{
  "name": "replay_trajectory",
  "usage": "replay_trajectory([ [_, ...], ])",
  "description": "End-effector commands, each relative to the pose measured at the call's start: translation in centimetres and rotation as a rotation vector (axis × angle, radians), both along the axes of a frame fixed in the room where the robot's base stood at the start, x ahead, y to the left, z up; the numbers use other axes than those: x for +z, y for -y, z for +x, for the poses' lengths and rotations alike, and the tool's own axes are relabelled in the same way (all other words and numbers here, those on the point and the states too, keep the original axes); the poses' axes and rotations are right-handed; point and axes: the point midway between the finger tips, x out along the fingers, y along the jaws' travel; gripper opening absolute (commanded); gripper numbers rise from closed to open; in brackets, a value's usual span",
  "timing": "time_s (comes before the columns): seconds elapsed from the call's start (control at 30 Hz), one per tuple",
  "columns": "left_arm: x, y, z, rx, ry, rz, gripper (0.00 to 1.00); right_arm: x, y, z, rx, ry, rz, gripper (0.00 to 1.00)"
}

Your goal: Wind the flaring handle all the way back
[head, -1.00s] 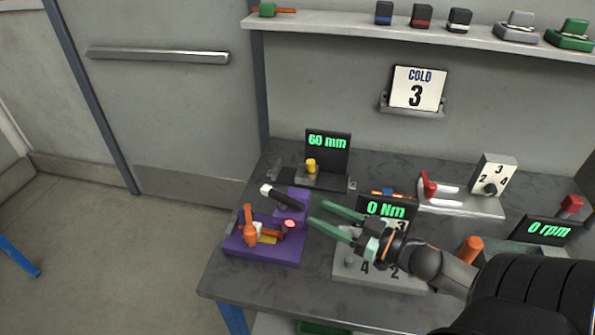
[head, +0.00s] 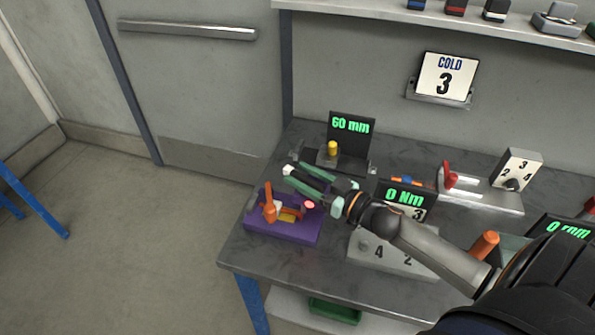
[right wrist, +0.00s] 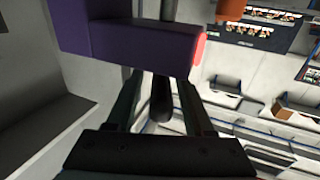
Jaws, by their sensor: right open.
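The purple flaring tool (head: 290,229) stands at the left front of the bench, with an orange lever (head: 269,205) and a yellow part on it. Its dark handle with a white tip (head: 288,170) points left and up. My right gripper (head: 297,174) is open, its green fingers on either side of the dark handle. The right wrist view shows the dark handle (right wrist: 161,100) between the open fingers, with the purple block (right wrist: 125,45) beyond. I cannot tell whether a finger touches it. My left gripper is not in view.
A "60 mm" display (head: 351,127) with a yellow knob (head: 333,148) stands behind the tool. A grey block with numbers (head: 392,258) and a "0 Nm" display (head: 407,196) stand to the right, under my right arm. Bench surface left of the purple tool is clear.

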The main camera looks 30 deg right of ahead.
Motion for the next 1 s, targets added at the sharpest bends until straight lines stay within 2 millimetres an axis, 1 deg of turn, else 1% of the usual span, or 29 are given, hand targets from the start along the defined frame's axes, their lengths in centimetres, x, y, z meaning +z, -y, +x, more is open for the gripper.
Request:
replay_trajectory([
  [0.03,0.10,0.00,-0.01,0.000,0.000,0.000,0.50,0.11,-0.14,0.51,-0.001,0.001,-0.001,0.53],
  [0.2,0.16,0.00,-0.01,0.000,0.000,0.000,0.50,0.05,-0.48,1.31,0.000,0.000,-0.001,0.53],
  [0.5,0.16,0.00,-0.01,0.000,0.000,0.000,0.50,0.01,-0.55,1.46,0.000,0.000,-0.001,0.53],
  [0.53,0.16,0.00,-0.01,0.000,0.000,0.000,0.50,0.00,-0.54,1.45,0.000,0.000,-0.001,0.51],
  [0.9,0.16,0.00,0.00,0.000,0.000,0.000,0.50,0.01,-0.55,1.43,0.000,0.000,-0.001,0.10],
  [1.0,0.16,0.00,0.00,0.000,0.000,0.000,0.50,0.01,-0.55,1.43,0.000,0.000,-0.001,0.00],
])
